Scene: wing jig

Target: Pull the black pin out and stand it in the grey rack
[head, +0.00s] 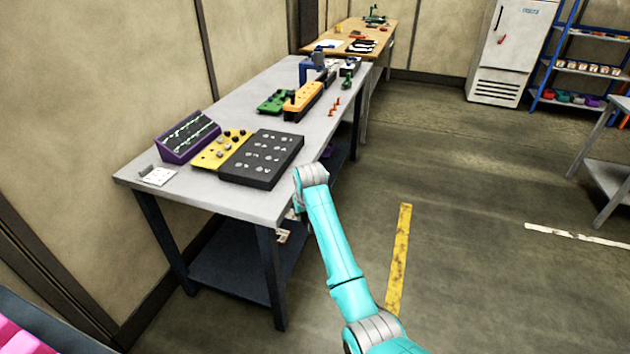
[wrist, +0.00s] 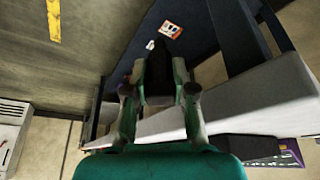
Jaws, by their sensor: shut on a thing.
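In the wrist view my gripper (wrist: 160,62) is shut on a dark piece, which looks like the black pin (wrist: 157,86); its far end is hard to make out. The gripper is beside the near edge of the grey workbench, with the lower shelf behind it. In the head view the arm hides most of the gripper, and I cannot see the pin there. I cannot tell for sure which thing is the grey rack. An orange block (head: 306,101) with dark parts on it stands farther along the bench.
The workbench (head: 228,204) holds a dark grey panel (head: 264,158), a yellow board (head: 212,157) with knobs, a purple console (head: 188,137), a green board (head: 272,103) and small orange pegs (head: 334,107). An orange-and-white item (wrist: 172,29) lies on the lower shelf. Floor to the right is clear.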

